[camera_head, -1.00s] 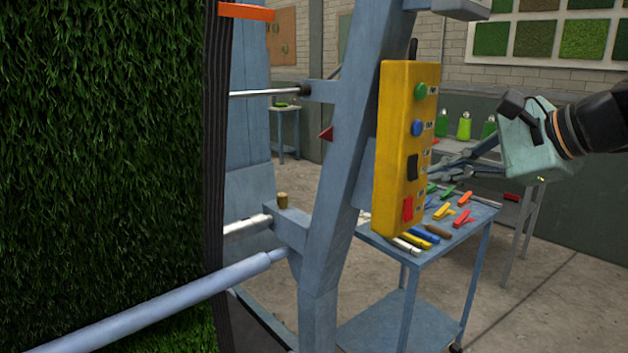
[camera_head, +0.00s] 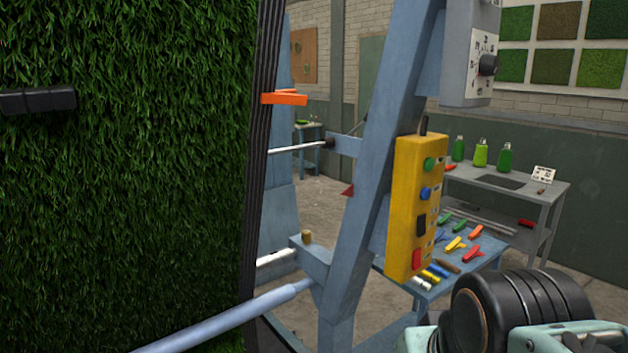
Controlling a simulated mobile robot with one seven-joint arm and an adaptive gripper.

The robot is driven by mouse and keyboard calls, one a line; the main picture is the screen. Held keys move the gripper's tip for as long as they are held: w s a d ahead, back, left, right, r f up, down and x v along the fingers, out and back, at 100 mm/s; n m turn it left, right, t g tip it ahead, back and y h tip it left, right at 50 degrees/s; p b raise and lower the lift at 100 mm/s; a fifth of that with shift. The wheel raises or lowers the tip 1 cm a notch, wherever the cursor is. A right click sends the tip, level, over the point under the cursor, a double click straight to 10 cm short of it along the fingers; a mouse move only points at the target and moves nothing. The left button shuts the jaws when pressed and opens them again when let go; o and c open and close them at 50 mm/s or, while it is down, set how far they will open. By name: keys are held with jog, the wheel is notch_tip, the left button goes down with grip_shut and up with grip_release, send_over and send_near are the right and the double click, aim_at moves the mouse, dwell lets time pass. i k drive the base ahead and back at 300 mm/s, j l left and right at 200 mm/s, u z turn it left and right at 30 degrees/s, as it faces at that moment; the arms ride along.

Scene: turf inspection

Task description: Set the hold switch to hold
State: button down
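A yellow control box (camera_head: 413,208) is mounted on the blue-grey frame post, right of centre. Down its face are a green button (camera_head: 429,163), a blue button (camera_head: 425,193), a black rocker-like switch (camera_head: 421,225) and a red switch (camera_head: 416,259). The labels beside them are too small to read, so I cannot tell which control is the hold switch or how it is set. Part of my arm, black and teal, shows at the bottom right, right of and below the box. My gripper's fingers are out of view.
A grey box with a black dial (camera_head: 487,65) hangs above right. A blue table (camera_head: 400,282) with coloured clips stands behind the yellow box. A grey bench (camera_head: 545,187) holds green bottles. A turf panel (camera_head: 120,180) fills the left. The blue frame post (camera_head: 378,150) stands between.

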aim_at(416, 264)
jog(key=i+l, duration=0.15)
jog(key=l, duration=0.15)
jog(key=i+l+u, duration=0.15)
jog(key=l, duration=0.15)
jog(key=i+l, duration=0.15)
jog(key=l, duration=0.2)
jog(key=i+l+u, duration=0.1)
jog(key=l, duration=0.2)
jog(key=i, duration=0.05)
